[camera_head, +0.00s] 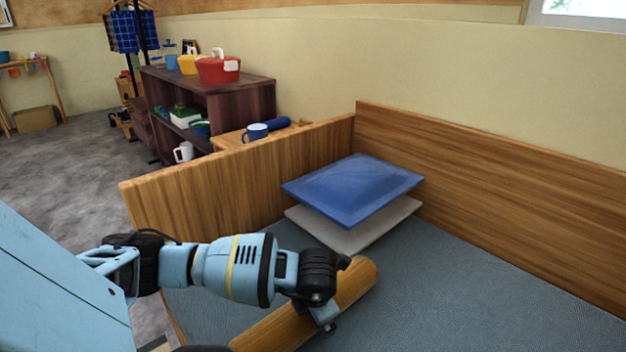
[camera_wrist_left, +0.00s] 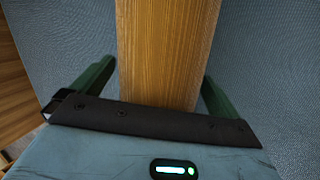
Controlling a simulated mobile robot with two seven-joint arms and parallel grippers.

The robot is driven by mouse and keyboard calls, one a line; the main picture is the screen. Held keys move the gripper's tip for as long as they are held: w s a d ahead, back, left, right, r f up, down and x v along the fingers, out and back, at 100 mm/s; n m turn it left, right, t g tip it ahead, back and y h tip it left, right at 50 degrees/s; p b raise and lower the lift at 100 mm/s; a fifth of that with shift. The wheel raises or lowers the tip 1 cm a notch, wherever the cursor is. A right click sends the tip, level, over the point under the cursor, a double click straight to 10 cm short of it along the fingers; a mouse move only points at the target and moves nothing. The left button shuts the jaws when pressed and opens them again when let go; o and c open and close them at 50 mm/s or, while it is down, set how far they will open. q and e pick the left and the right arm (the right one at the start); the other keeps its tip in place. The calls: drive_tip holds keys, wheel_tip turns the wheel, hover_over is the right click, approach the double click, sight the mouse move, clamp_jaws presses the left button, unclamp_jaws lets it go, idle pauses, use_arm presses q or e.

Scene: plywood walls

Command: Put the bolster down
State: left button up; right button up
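The bolster (camera_head: 350,286) is a wood-coloured cylinder above or on the blue-grey mattress (camera_head: 440,300), lying diagonally. I cannot tell whether it touches the mattress. My left gripper (camera_head: 326,316) is over it near the middle of the visible part. In the left wrist view the bolster (camera_wrist_left: 165,45) runs between the green fingers of my left gripper (camera_wrist_left: 160,80), which lie close along both its sides. The near end of the bolster is cut off or hidden in the head view. My right gripper is not in view.
A blue cushion (camera_head: 352,185) lies over a pale grey one (camera_head: 385,224) in the far corner. Wooden bed panels (camera_head: 500,190) stand at the back and left (camera_head: 190,195). A shelf (camera_head: 245,100) stands beyond. The mattress to the right is clear.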

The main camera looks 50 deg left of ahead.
use_arm(q)
drive_tip(key=shift+r, duration=0.1)
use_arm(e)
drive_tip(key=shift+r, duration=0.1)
use_arm(q)
drive_tip(key=shift+d+r, duration=0.1)
drive_tip(key=shift+r, duration=0.25)
drive_tip(key=p+v, duration=0.3)
drive_tip(key=v, duration=0.7)
drive_tip(key=shift+s+d+r+p, duration=0.15)
drive_tip(key=shift+d+r+p, duration=0.15)
drive_tip(key=shift+r, duration=0.3)
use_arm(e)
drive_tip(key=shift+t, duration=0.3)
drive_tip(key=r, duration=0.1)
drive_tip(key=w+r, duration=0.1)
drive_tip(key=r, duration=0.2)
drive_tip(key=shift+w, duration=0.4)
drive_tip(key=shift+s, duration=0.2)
